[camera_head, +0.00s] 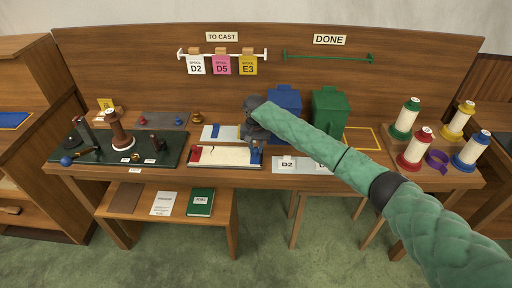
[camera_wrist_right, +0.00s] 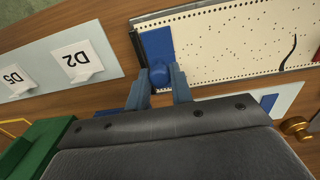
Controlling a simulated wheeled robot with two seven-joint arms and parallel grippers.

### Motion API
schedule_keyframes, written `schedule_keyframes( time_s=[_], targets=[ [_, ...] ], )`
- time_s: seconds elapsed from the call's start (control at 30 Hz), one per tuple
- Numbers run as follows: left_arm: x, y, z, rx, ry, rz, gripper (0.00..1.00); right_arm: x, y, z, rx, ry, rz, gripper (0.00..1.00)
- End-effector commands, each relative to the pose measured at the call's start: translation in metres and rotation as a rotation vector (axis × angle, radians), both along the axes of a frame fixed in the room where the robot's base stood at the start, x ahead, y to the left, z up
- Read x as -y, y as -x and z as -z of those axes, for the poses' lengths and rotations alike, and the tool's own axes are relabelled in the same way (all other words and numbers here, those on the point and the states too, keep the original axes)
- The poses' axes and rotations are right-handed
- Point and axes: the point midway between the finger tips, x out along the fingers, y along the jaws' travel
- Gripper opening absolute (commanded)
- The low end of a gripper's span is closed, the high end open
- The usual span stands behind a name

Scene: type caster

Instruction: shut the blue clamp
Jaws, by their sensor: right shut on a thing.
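The blue clamp (camera_wrist_right: 158,44) is a flat blue plate across one end of a cream perforated paper strip (camera_wrist_right: 225,45). In the head view the clamp (camera_head: 255,158) is at the strip's right end, partly under my right gripper (camera_head: 254,143). In the right wrist view, my right gripper (camera_wrist_right: 160,74) has its two fingers closed on the clamp's round blue knob (camera_wrist_right: 159,76), one on each side. The plate appears to lie along the strip's end; whether it is fully down I cannot tell. My left gripper is not in view.
A red clamp (camera_head: 195,155) is at the strip's left end. White D2 and D5 cards stand on a pale mat (camera_wrist_right: 60,58) beside the clamp. Blue (camera_head: 285,99) and green (camera_head: 330,108) bins stand behind. Thread spools (camera_head: 415,148) stand at right, a dark green tray (camera_head: 94,152) at left.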

Motion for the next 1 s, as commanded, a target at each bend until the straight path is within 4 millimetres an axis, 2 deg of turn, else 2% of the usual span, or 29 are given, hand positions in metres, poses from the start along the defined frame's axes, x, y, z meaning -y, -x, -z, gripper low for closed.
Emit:
schedule_keyframes(
  time_s=[0.13, 0.17, 0.23, 0.27, 0.67, 0.8, 1.0],
  targets=[
    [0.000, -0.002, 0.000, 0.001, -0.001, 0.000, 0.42, 0.000, 0.001, 0.002, -0.001, 0.000, -0.001, 0.00],
    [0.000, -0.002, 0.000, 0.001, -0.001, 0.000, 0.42, 0.000, 0.001, 0.002, -0.001, 0.000, -0.001, 0.24],
    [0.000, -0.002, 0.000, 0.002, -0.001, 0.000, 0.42, 0.000, 0.001, 0.002, -0.001, 0.000, -0.001, 0.38],
    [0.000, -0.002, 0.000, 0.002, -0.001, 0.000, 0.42, 0.000, 0.001, 0.002, -0.001, -0.001, -0.001, 0.42],
    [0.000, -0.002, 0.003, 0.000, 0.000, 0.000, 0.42, -0.001, 0.000, -0.006, 0.001, -0.003, -0.001, 0.42],
    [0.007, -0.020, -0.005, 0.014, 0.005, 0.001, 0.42, -0.001, 0.000, -0.023, 0.002, -0.003, -0.002, 0.42],
    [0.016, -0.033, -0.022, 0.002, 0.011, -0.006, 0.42, -0.002, 0.000, -0.050, 0.001, -0.003, -0.001, 0.42]
  ],
)
